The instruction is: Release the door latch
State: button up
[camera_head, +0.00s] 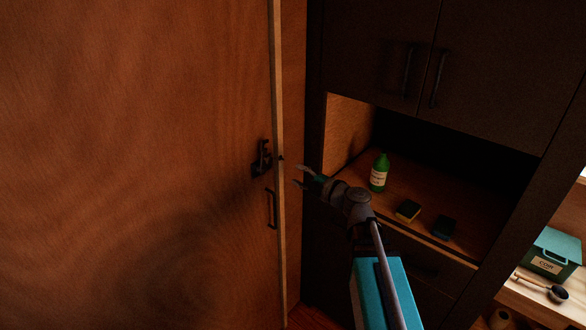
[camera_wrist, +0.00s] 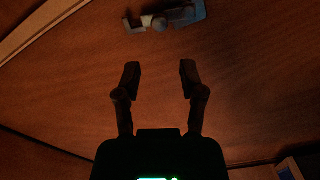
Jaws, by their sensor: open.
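A brown wooden door (camera_head: 140,150) fills the left of the head view. A dark latch (camera_head: 261,160) is mounted near its right edge, with a dark pull handle (camera_head: 271,208) below it. My gripper (camera_head: 299,177) is just right of the latch, apart from it, with its fingers open and empty. In the wrist view the latch (camera_wrist: 160,22) shows at the top as a bluish-grey fitting with a rounded middle. My open fingers (camera_wrist: 160,75) point toward it with a gap between. The back of the latch is hidden.
A dark cabinet (camera_head: 480,70) stands right of the door. Its open shelf holds a green bottle (camera_head: 379,174), a yellow-and-dark sponge (camera_head: 407,210) and a dark green block (camera_head: 444,227). A teal bin (camera_head: 553,255) and a dark scoop (camera_head: 555,292) are at far right.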

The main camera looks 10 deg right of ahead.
jog(key=shift+w+m, duration=0.3)
jog(key=shift+w, duration=0.05)
jog(key=c, duration=0.4)
jog(key=shift+w+m+g+y, duration=0.3)
jog(key=shift+m+g, duration=0.1)
grip_shut()
jog(key=w+d+m+g+y+b, duration=0.1)
jog(key=w+d+m+g+y, duration=0.2)
jog(key=w+m+g, duration=0.3)
jog(key=w+d+m+g+y+b, duration=0.1)
jog(key=w+d+m+g+y, duration=0.2)
jog(key=m, duration=1.4)
jog(key=w+g, duration=0.2)
jog(key=w, duration=0.2)
jog(key=shift+w+d+g+b, duration=0.15)
jog(key=shift+w+g+b, duration=0.05)
jog(key=shift+g+b, duration=0.2)
